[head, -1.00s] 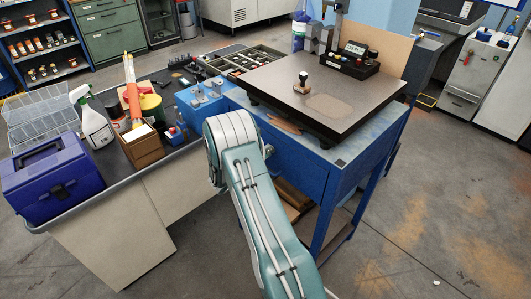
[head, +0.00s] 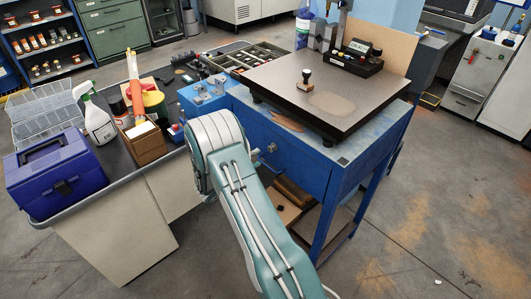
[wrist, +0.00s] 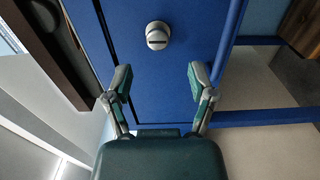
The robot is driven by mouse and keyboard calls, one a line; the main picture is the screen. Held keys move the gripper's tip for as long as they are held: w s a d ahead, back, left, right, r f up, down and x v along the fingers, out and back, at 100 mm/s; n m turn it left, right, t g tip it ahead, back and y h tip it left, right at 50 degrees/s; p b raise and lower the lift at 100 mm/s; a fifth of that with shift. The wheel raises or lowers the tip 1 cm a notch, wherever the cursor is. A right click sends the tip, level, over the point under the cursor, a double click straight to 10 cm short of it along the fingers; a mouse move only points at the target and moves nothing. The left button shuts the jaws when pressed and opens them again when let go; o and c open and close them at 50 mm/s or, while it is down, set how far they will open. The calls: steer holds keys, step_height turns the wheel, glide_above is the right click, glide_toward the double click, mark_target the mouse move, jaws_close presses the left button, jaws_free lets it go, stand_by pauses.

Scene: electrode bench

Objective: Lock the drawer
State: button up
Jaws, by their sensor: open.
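The blue drawer front (head: 300,170) is on the side of the blue bench facing me. A round silver lock knob (head: 271,148) sits on it, just right of my arm's bend. In the wrist view the lock knob (wrist: 158,36) has a slot lying about level across its face. My gripper (wrist: 159,80) is open and empty. Its two teal-padded fingers are spread, and the knob shows beyond their tips, roughly centred between them and not touched.
A dark granite plate (head: 365,95) with a stamp-like object (head: 305,80) tops the blue bench. Open floor (head: 430,220) lies to the right.

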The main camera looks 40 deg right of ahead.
steer(key=a, duration=0.6)
steer(key=shift+s, duration=0.2)
steer(key=s+a+r+m+g+y, duration=0.35)
steer(key=s+r+y, duration=0.35)
steer(key=s+r, duration=0.6)
steer(key=s+a+r+n+t+y, duration=0.1)
steer(key=s+a+r+t+y, duration=0.3)
steer(key=s+a+r+y, duration=0.1)
steer(key=s+a+r+n+t+y, duration=0.1)
steer(key=s+a+r+t+y, duration=0.3)
steer(key=a, duration=0.7)
steer(key=s+r+y, duration=0.2)
steer(key=s+r, duration=0.1)
steer(key=s, duration=0.1)
steer(key=shift+s+a, duration=0.3)
steer(key=shift+s, duration=0.05)
steer(key=shift+n, duration=0.25)
